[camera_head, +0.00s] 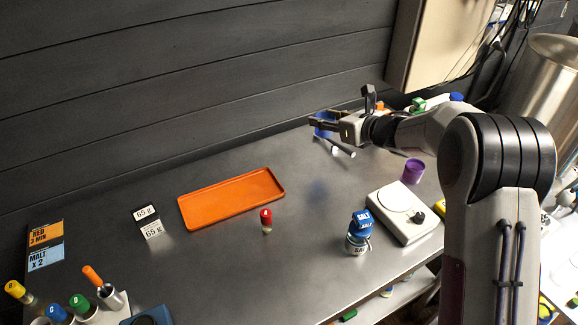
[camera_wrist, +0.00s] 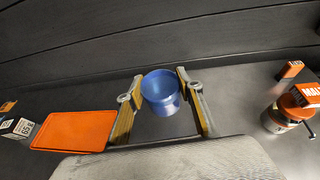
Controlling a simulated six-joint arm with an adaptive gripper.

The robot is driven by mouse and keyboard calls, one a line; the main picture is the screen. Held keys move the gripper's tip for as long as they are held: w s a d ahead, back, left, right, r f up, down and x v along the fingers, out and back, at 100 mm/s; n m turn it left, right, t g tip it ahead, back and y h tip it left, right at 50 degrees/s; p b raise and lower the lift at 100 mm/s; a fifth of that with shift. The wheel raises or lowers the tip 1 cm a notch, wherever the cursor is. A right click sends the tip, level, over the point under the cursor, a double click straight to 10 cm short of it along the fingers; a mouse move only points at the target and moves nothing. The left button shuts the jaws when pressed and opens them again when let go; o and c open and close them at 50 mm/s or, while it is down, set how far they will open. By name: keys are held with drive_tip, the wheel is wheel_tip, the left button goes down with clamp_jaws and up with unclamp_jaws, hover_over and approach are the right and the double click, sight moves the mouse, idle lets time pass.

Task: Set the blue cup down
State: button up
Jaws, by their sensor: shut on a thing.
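The blue cup (camera_head: 324,131) is held at the end of my gripper (camera_head: 317,121), toward the back of the dark table (camera_head: 250,275). In the wrist view the blue cup (camera_wrist: 160,97) sits between my two fingers, upright or nearly so, with its open rim showing. My gripper (camera_wrist: 160,82) is shut on it. A soft dark patch like a shadow lies on the table below and in front of the cup in the head view, and the cup looks raised above the table.
An orange tray (camera_head: 232,199) lies left of the cup. A red-capped vial (camera_head: 266,221), a blue-lidded salt jar (camera_head: 358,238), a white scale (camera_head: 401,222) and a purple cup (camera_head: 413,171) stand nearer or to the right. Bare table lies between tray and scale.

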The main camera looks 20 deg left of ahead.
drive_tip(key=s+a, duration=0.4)
drive_tip(key=a, duration=0.5)
drive_tip(key=shift+s+f, duration=0.15)
drive_tip(key=shift+f, duration=0.3)
drive_tip(key=shift+f, duration=0.1)
drive_tip(key=shift+f, duration=3.05)
drive_tip(key=shift+f, duration=0.1)
drive_tip(key=shift+f, duration=1.75)
drive_tip(key=shift+f, duration=0.1)
